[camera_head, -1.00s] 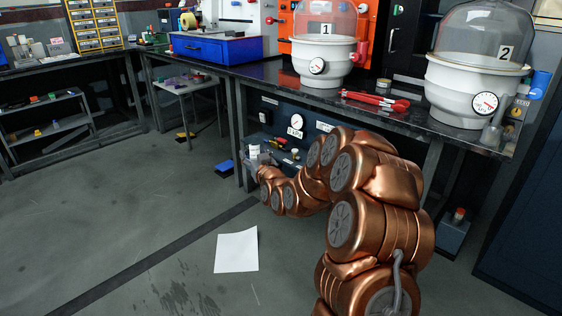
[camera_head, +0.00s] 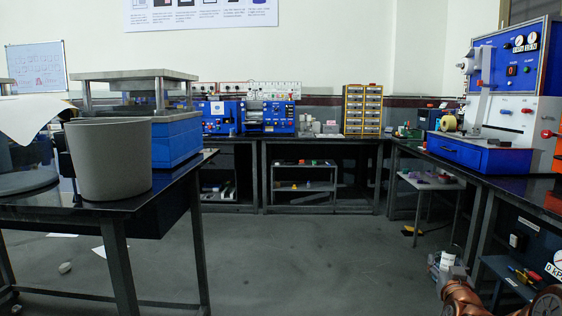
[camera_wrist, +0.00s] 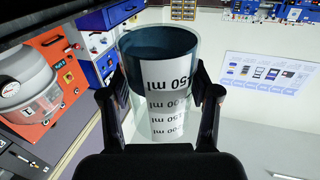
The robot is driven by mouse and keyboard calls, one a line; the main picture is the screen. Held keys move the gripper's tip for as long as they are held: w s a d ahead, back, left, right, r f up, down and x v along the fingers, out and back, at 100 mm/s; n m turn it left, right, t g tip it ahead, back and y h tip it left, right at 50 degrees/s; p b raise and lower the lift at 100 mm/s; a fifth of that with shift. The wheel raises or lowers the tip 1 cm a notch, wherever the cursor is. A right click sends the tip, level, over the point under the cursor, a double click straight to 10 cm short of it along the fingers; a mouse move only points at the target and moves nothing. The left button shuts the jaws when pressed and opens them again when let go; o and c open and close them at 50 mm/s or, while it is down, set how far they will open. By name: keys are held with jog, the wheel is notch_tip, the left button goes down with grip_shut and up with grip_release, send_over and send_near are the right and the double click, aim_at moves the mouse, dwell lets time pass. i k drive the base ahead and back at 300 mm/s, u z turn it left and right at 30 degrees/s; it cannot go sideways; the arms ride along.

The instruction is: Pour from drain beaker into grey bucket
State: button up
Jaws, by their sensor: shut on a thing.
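The drain beaker (camera_wrist: 165,80), clear with a white label marked in ml, is between the two black fingers of my gripper (camera_wrist: 160,90) in the wrist view. Its label print appears upside down. The rim end looks dark blue inside; I cannot tell how much liquid it holds. In the head view my gripper (camera_head: 447,268) is small at the lower right, and the beaker is hard to make out. The grey bucket (camera_head: 110,160) stands upright on the dark table at the left, far from my gripper. Its inside is hidden.
A blue press (camera_head: 175,140) with a metal top plate stands beside the bucket on the left table (camera_head: 145,195). A white sheet (camera_head: 30,118) is at the far left. The right bench (camera_head: 515,185) is close to my arm. The floor (camera_head: 300,260) between the tables is open.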

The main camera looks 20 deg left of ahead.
aim_at(111, 157)
jog(key=u, duration=0.05)
jog(key=k, duration=0.2)
jog(key=z, duration=0.25)
jog(key=i, duration=0.45)
jog(key=u, duration=2.3)
